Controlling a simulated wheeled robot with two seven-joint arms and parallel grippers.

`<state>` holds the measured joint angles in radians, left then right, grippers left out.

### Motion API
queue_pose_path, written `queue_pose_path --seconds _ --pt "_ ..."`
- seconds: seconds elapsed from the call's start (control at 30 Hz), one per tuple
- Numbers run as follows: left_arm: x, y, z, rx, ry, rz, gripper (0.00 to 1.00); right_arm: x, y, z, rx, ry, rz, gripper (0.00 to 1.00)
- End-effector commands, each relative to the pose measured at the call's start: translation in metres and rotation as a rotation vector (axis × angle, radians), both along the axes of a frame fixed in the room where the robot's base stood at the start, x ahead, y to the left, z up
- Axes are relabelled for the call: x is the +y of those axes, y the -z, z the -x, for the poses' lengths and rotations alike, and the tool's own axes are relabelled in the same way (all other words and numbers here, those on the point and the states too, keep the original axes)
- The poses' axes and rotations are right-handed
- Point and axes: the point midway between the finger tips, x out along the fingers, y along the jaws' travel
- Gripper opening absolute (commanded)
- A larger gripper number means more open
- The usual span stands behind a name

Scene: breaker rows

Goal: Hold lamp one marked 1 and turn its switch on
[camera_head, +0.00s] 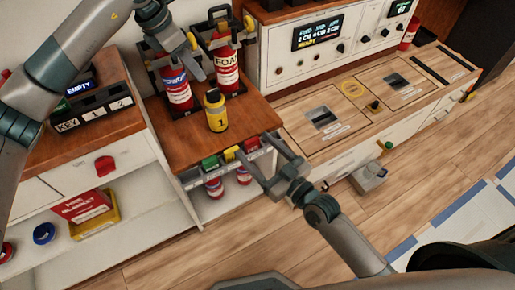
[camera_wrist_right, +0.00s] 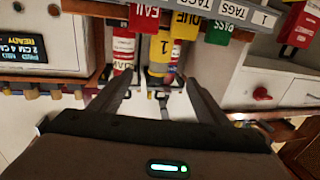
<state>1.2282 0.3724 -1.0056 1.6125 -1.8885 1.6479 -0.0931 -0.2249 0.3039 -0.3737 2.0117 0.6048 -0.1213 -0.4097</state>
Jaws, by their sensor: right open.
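The yellow lamp marked 1 (camera_head: 216,115) stands upright on the wooden bench top, with a dark top part. Its switch is too small to make out. In the right wrist view, which is upside down, the lamp (camera_wrist_right: 161,52) shows between the finger lines, beyond the tips. My right gripper (camera_head: 256,148) is open and empty at the bench's front edge, apart from the lamp; its fingers also show in the right wrist view (camera_wrist_right: 159,80). My left gripper (camera_head: 194,56) is above and left of the lamp, in front of the powder extinguisher; its jaw opening is unclear.
Powder (camera_head: 176,90) and foam (camera_head: 225,68) extinguishers stand behind the lamp. Green, yellow and red tags (camera_head: 232,154) line the bench's front edge. A key rack (camera_head: 92,108) is at left, a control panel (camera_head: 318,35) at back right. The bench front beside the lamp is clear.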

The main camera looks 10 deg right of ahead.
Motion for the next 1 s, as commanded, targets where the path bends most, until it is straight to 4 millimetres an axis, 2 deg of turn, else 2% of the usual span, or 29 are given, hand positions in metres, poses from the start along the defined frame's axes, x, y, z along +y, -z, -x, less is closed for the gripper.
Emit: queue_pose_path --seconds 0.23,0.43,1.0 --pt "0.000 0.000 0.000 0.000 0.000 0.000 0.31 0.002 0.000 -0.003 0.000 0.000 0.000 0.69" --pt "0.000 0.000 0.000 0.000 0.000 0.000 0.31 0.009 0.000 -0.016 0.000 0.001 -0.001 0.69" --pt "0.000 0.000 0.000 0.000 0.000 0.000 0.31 0.052 0.000 -0.094 0.001 0.000 0.000 0.69"
